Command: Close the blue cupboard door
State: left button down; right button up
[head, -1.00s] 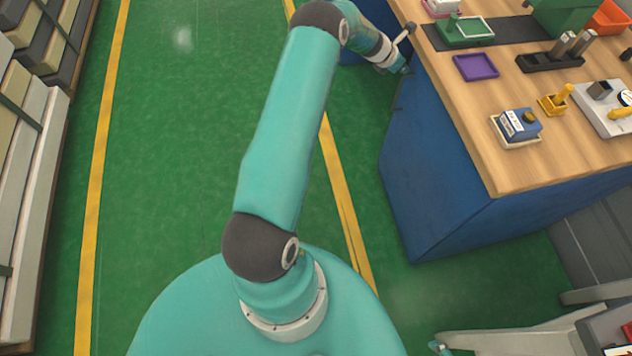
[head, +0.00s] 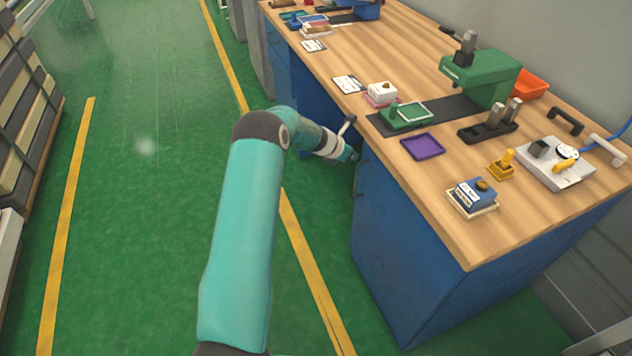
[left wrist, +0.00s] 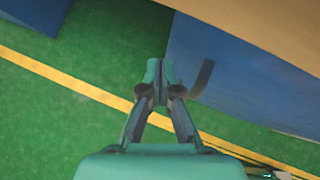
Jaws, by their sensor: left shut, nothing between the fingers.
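The blue cupboard door (head: 395,255) is on the aisle-facing front of the workbench, at the right in the head view. It looks about flush with the cupboard front; I cannot tell whether a small gap remains. In the left wrist view the blue panel (left wrist: 245,85) carries a dark handle (left wrist: 203,78). My left gripper (head: 352,156) is beside the panel's far upper edge, just under the worktop edge. In the left wrist view its fingers (left wrist: 155,75) are shut and empty, close to the panel's edge, left of the handle. Contact is unclear. My right gripper is not in view.
The wooden worktop (head: 440,215) overhangs the panel and holds a purple tray (head: 422,146), a green press (head: 482,75) and a blue box (head: 473,194). A dark opening lies under the bench beyond the gripper. Green floor (head: 150,200) is clear at left, with shelving (head: 25,110) beyond.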

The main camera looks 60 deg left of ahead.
pick_arm(q)
jog(key=s+a+r, duration=0.2)
jog(key=s+r, duration=0.5)
jog(key=s, duration=0.3)
jog(key=w+d+f+n+g+h+p, duration=0.1)
jog(key=d+f+n+h+p, duration=0.25)
jog(key=d+n, duration=0.85)
jog(key=w+d+f+n+g+h+p, duration=0.15)
jog(key=d+f+n, duration=0.35)
jog(key=d, duration=1.3)
jog(key=s+d+f+n+g+p, duration=0.2)
jog(key=s+d+n+g+p, duration=0.3)
jog(key=s+d+n, duration=1.3)
jog(key=s+n, duration=0.1)
jog(key=s, duration=0.3)
jog(key=shift+s+d+f+g, duration=0.15)
jog(key=shift+d+f+g, duration=0.1)
jog(key=shift+g, duration=0.1)
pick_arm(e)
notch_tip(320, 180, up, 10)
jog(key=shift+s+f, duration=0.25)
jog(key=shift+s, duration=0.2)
